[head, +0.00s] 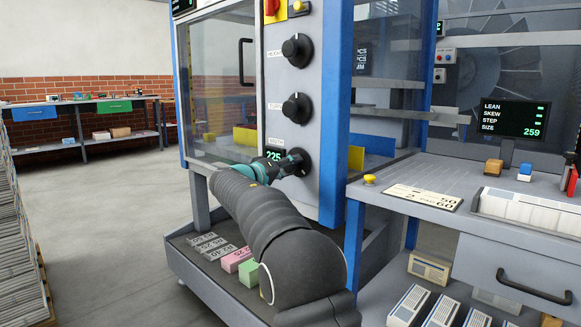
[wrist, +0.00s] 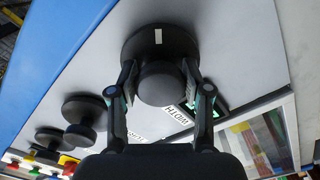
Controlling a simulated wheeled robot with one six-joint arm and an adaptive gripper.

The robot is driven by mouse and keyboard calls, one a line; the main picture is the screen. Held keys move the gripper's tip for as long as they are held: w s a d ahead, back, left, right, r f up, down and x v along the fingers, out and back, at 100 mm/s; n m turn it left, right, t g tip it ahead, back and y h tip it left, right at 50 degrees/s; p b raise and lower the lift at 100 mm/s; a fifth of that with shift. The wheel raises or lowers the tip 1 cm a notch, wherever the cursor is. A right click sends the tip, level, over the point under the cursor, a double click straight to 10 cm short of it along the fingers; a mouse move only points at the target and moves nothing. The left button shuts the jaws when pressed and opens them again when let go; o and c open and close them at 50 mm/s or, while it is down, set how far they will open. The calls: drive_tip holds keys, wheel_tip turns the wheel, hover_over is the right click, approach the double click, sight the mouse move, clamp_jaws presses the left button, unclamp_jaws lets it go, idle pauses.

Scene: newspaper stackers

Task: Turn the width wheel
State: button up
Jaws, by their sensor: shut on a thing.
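The width wheel (head: 304,165) is the lowest of three black wheels on the grey panel in the head view. In the wrist view the width wheel (wrist: 184,43) fills the top middle, with a white mark on its rim and an upside-down WIDTH label below. My gripper (head: 290,161) reaches it from the left in the head view. In the wrist view my gripper (wrist: 162,82) is shut on the wheel's round central knob, one finger on each side. A green display (head: 273,155) beside the wheel reads 225, partly hidden by my gripper.
Two similar wheels, the upper (head: 297,50) and the middle (head: 296,108), stand above on the panel. A red and yellow switch (head: 271,8) is at the top. A monitor (head: 515,118) shows LEAN, SKEW, STEP and SIZE 259. Coloured blocks (head: 237,260) lie on the low shelf below my arm.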

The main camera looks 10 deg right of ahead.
drive_tip(key=m, duration=0.6)
drive_tip(key=shift+w, duration=0.1)
drive_tip(key=m, duration=0.6)
drive_tip(key=shift+w+a+m, duration=0.1)
drive_tip(key=shift+a+m, duration=0.05)
drive_tip(key=shift+m, duration=0.25)
drive_tip(key=m, duration=0.6)
drive_tip(key=shift+w, duration=0.1)
drive_tip(key=m, duration=0.5)
drive_tip(key=shift+a+r+m, duration=0.1)
drive_tip(key=shift+r+m, duration=0.05)
drive_tip(key=shift+m, duration=0.25)
drive_tip(key=o, duration=1.1)
drive_tip(key=shift+o, duration=0.2)
